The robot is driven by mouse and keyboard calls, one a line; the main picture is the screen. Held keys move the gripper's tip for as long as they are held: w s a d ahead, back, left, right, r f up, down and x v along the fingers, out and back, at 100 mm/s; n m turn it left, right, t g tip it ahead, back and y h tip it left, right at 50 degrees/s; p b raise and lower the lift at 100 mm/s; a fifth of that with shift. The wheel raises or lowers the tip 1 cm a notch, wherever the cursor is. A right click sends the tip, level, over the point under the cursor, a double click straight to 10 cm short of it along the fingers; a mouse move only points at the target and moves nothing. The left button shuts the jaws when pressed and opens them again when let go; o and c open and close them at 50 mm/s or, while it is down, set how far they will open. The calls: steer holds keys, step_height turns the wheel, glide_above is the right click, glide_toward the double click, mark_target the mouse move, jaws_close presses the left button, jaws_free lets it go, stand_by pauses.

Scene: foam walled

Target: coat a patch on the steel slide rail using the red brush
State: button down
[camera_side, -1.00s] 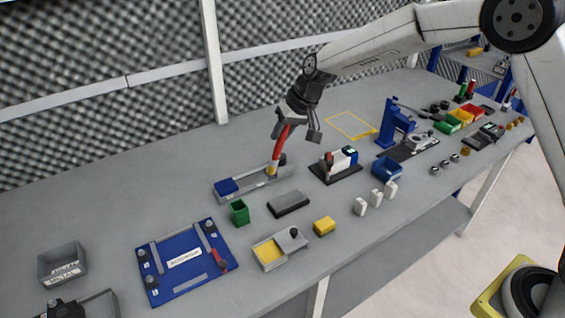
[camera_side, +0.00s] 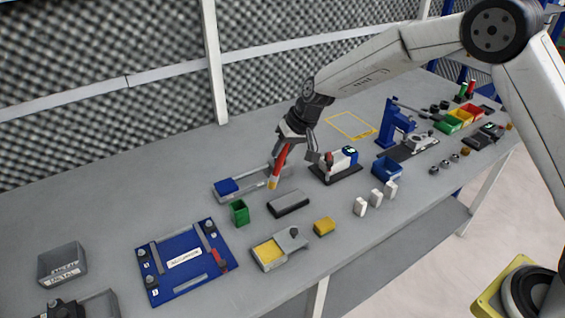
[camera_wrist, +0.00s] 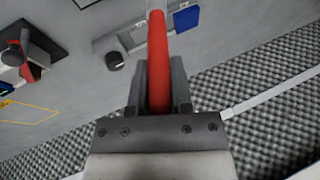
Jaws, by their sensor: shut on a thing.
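The red brush (camera_side: 281,161) hangs from my gripper (camera_side: 287,143), tilted, with its pale yellowish tip down. My gripper is shut on the brush's handle. The steel slide rail (camera_side: 256,178) lies on the bench with a blue block (camera_side: 227,187) at its left end. In the side view the brush tip appears just in front of the rail's near edge; I cannot tell how high it is. In the wrist view the red handle (camera_wrist: 157,65) sits between the gripper fingers (camera_wrist: 158,88). The rail (camera_wrist: 128,38) and a dark knob (camera_wrist: 115,60) show beyond; the tip is out of frame.
A dark grey block (camera_side: 289,203), a green bin (camera_side: 239,212) and a tray with a yellow pad (camera_side: 268,252) stand in front. A black-based fixture (camera_side: 335,170) is to the right. A blue plate (camera_side: 185,262) lies front left. Bench behind the rail is clear.

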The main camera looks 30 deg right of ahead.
steer(key=shift+r, duration=0.45)
steer(key=shift+f, duration=3.6)
steer(key=shift+d+f, duration=0.55)
steer(key=shift+d, duration=4.55)
steer(key=shift+a, duration=5.2)
steer(key=shift+d+r, duration=0.1)
steer(key=shift+r, duration=4.05)
